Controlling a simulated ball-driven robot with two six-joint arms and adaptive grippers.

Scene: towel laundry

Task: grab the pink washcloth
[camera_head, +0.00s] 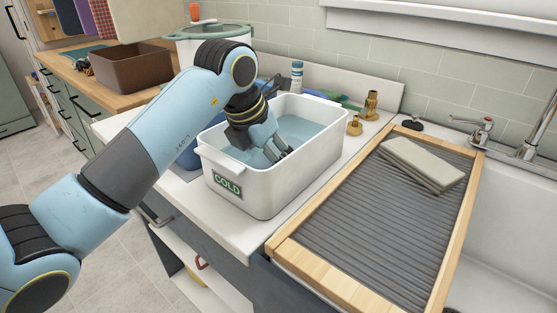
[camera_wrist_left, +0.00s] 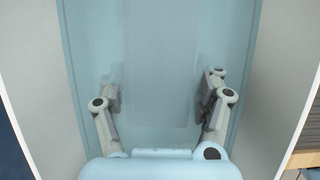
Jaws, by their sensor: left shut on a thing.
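My left gripper (camera_head: 272,152) reaches down into the white tub (camera_head: 262,196) marked COLD, with its fingers in the water. In the left wrist view my left gripper (camera_wrist_left: 162,88) has its two fingers apart on either side of a faint, paler blue-grey rectangular thing (camera_wrist_left: 158,80) under the water. It is shut on that thing, whose outline is blurred. I cannot make out a pink washcloth in either view. My right gripper is not in view.
A folded beige cloth (camera_head: 422,162) lies on the grey ribbed drainboard (camera_head: 365,225), right of the tub. Brass fittings (camera_head: 370,105) and a bottle (camera_head: 296,77) stand behind. A brown bin (camera_head: 131,67) and lidded pot (camera_head: 187,46) stand at back left.

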